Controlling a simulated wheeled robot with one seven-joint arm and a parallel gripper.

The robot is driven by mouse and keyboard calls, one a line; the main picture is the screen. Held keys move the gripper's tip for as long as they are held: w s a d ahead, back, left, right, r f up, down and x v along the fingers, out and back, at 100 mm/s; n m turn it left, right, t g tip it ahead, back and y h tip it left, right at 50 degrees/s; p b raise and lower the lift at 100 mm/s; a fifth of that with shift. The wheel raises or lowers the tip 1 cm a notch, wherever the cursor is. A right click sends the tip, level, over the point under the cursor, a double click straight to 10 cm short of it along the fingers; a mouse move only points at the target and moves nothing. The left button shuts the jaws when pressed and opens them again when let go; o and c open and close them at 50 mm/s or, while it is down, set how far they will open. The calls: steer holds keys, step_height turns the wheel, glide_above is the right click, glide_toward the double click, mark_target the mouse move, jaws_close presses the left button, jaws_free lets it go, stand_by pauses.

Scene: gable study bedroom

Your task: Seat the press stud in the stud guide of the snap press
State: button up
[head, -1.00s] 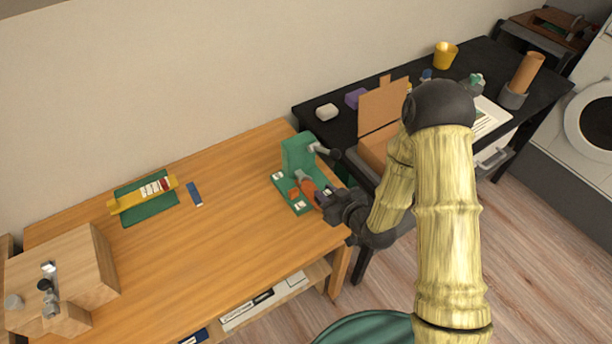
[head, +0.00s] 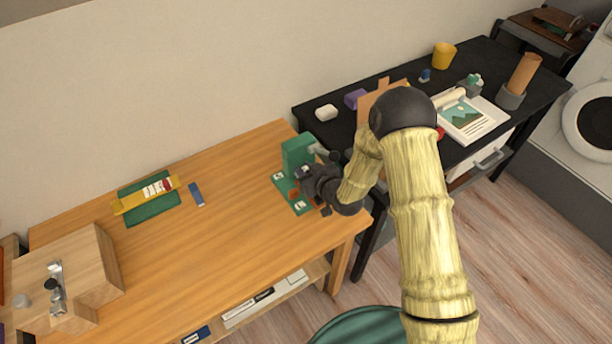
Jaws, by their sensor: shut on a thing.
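The snap press (head: 299,153) is a green block-shaped stand on a flat green base plate (head: 299,206), at the right end of the wooden table. Small white patches show on the plate. My gripper (head: 304,174) is dark, comes in from the right and hangs over the plate, close in front of the upright body. It is shut on the press stud, which its fingers and the steep view hide almost wholly. The stud guide is also hidden behind my gripper, so I cannot tell whether stud and guide touch. A little orange-red shows below my gripper.
On the wooden table (head: 235,240) are a yellow strip on a green mat (head: 152,215), a blue block (head: 196,194) and a wooden block with metal fittings (head: 85,265). A black desk (head: 405,100) with several objects stands behind my arm. The table's middle is clear.

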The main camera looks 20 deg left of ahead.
steer(key=shift+f, duration=1.55)
steer(key=shift+f, duration=0.15)
steer(key=o, duration=1)
steer(key=shift+d, duration=0.1)
steer(key=shift+s+r, duration=0.1)
steer(key=shift+r, duration=0.1)
steer(key=b+v, duration=0.1)
steer(key=v, duration=1.1)
steer(key=shift+b, duration=0.4)
steer(key=shift+d, duration=0.1)
